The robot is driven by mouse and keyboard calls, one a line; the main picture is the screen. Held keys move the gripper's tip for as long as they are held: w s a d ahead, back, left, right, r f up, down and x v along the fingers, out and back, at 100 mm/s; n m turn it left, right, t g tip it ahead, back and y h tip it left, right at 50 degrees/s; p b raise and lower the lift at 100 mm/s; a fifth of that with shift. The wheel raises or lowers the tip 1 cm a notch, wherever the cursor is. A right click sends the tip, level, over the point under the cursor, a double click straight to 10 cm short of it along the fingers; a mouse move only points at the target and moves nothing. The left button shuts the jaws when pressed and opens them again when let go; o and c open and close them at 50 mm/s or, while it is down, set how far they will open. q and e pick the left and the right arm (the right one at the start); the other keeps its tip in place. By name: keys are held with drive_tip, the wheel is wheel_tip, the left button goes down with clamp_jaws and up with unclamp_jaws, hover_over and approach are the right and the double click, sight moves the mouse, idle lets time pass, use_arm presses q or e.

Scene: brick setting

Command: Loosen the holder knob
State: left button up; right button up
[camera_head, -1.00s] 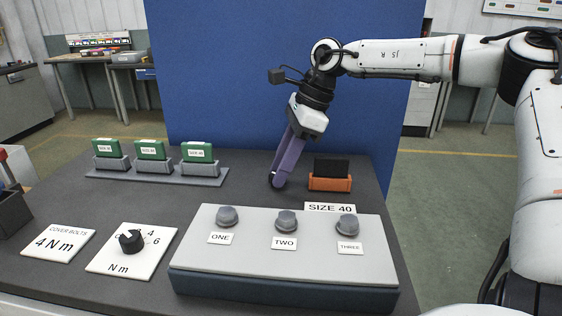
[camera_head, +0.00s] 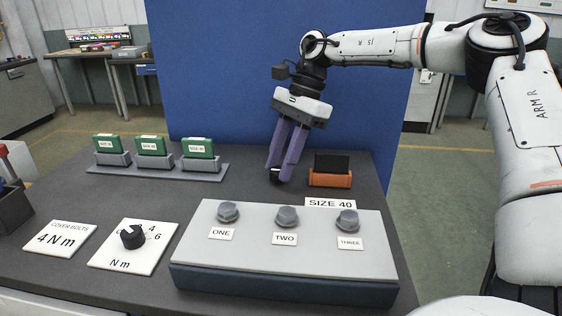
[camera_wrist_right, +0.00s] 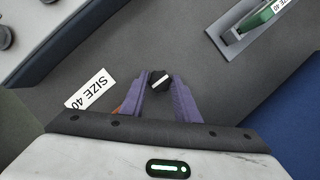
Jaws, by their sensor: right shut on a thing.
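The black holder knob (camera_wrist_right: 160,82) with a white line shows between the purple fingertips in the right wrist view. In the head view the knob (camera_head: 275,174) is mostly hidden by the fingers, on the dark bench left of the orange holder (camera_head: 330,181). A black block (camera_head: 332,164) sits in the holder. My right gripper (camera_head: 280,172) points down and is shut on the knob; it also shows in the wrist view (camera_wrist_right: 160,85). My left gripper is not in view.
A grey box (camera_head: 200,252) with bolts ONE, TWO and THREE stands in front. A SIZE 40 label (camera_head: 330,204) lies behind it. Green blocks sit in a grey rack (camera_head: 190,172) at the left. A torque dial (camera_head: 133,237) is front left. A blue panel (camera_head: 225,80) stands behind.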

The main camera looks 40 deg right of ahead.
drive_tip(key=o, duration=1)
drive_tip(key=shift+o, duration=0.2)
drive_tip(key=v, duration=1)
drive_tip(key=shift+r, duration=0.2)
